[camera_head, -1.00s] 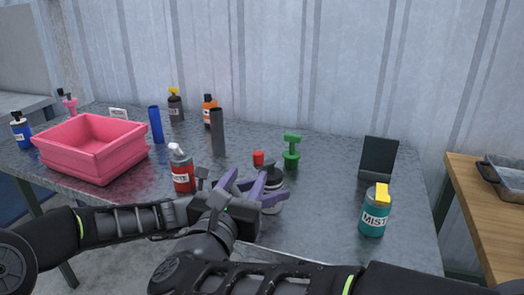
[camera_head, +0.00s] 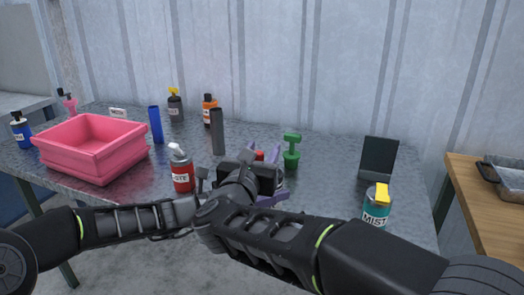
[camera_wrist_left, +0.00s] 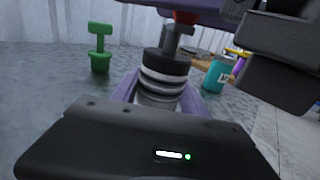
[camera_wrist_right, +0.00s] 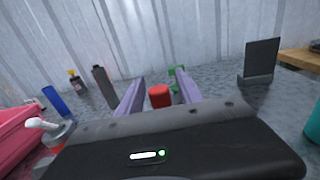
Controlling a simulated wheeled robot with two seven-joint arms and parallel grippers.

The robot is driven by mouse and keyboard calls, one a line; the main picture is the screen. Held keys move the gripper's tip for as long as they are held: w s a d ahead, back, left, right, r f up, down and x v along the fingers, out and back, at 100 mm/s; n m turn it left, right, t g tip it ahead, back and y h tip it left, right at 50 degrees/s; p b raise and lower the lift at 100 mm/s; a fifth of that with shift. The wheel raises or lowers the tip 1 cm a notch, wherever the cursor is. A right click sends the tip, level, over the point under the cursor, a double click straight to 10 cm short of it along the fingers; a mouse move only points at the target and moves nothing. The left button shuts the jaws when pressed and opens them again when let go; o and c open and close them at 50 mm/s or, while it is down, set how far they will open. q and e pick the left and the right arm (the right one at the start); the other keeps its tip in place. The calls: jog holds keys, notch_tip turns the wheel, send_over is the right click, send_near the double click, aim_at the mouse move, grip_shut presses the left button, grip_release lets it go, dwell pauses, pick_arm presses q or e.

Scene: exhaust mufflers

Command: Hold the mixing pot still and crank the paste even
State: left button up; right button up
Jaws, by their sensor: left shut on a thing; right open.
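The mixing pot (camera_wrist_left: 163,78) stands on the table, silver with dark bands, with a crank on top ending in a red knob (camera_wrist_right: 160,96). In the head view my arms hide most of the pot; a bit of the red knob (camera_head: 259,156) shows. My left gripper (camera_wrist_left: 162,90) is shut on the pot's body, a purple finger on each side. In the head view my left gripper (camera_head: 270,200) is mostly covered by my right arm. My right gripper (camera_wrist_right: 160,88) is open above the pot, its purple fingers on either side of the red knob, apart from it.
A red bottle (camera_head: 182,172) stands left of my grippers, near a pink bin (camera_head: 90,160). A green plunger-like object (camera_head: 291,150) stands just behind the pot. A teal can with a yellow top (camera_head: 375,210) and a dark upright panel (camera_head: 378,157) stand to the right.

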jog(key=shift+w, duration=0.1)
jog(key=shift+c, duration=0.4)
grip_shut()
